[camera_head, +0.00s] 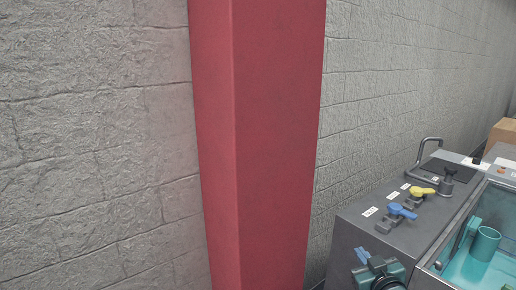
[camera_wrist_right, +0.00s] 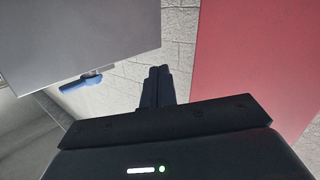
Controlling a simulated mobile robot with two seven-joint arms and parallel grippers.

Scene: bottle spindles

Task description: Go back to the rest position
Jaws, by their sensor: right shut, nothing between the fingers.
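My right gripper (camera_wrist_right: 158,72) shows in the right wrist view, with its two dark fingers together and nothing between them. It points toward the grey block wall. A red pillar (camera_wrist_right: 240,55) stands to the right of the fingers there, and a grey cabinet-like body (camera_wrist_right: 75,35) with a blue lever (camera_wrist_right: 80,83) is to the left. I cannot make out a gripper clearly in the head view. My left gripper is in neither view.
In the head view, the red pillar (camera_head: 270,150) stands against the wall (camera_head: 90,140). At the lower right is a grey machine (camera_head: 360,225) with blue (camera_head: 402,211) and yellow (camera_head: 422,191) levers and an open basin holding a teal cup (camera_head: 484,243). A cardboard box (camera_head: 503,133) is behind.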

